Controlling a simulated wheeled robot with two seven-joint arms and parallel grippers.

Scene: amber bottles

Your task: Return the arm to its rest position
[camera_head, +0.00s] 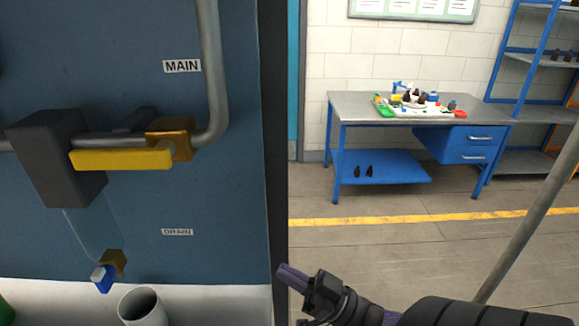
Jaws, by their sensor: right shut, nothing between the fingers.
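My right gripper (293,277) is low in the middle of the head view, its arm coming in from the lower right. Its fingers are together and hold nothing. It is in front of the dark edge of the blue panel (225,240), over the floor as seen here, and touches nothing that I can make out. My left gripper is not in view.
The blue panel carries a pipe with a yellow lever (122,159) and a drain valve with a blue handle (103,278) above a white cup (143,306). A workbench (355,104) with bottles stands far back. A grey pole (528,217) slants at right.

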